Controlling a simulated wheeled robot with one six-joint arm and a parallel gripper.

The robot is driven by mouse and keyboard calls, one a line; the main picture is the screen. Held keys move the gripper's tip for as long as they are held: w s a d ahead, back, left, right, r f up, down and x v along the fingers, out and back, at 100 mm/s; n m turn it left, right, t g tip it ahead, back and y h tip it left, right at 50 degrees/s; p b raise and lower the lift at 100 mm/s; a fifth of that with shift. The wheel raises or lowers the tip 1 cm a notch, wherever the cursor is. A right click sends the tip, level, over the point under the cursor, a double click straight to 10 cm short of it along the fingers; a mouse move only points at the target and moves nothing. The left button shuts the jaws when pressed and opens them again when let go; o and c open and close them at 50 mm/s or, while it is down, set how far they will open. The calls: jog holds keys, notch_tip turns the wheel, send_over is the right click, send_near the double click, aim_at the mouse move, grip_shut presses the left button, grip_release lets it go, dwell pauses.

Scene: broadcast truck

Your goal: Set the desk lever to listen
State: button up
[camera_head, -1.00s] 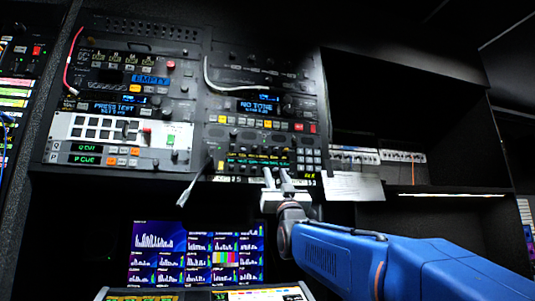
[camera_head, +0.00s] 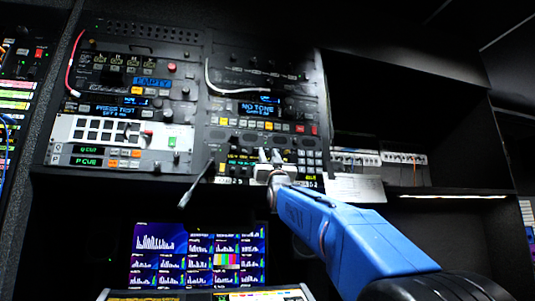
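A grey stick-like lever (camera_head: 195,185) juts down and left from the lower edge of the middle equipment panel (camera_head: 225,135). I cannot tell from any label whether it is the desk lever, and no "listen" mark is readable. My gripper (camera_head: 269,156) is right of this stick and apart from it, in front of the lower part of the same panel. Its two pale fingertips stand slightly apart, with nothing clearly seen between them. My gripper and blue arm hide part of the panel's lower controls. Whether the fingers touch the panel cannot be told.
A left panel (camera_head: 120,110) carries buttons, displays and a red cable (camera_head: 73,65). A white cable (camera_head: 222,88) hangs on the middle panel. Below are a lit monitor (camera_head: 195,255) and a console edge (camera_head: 210,294). An open shelf (camera_head: 440,190) lies to the right.

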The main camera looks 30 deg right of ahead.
jog(key=shift+x, duration=0.8)
grip_shut()
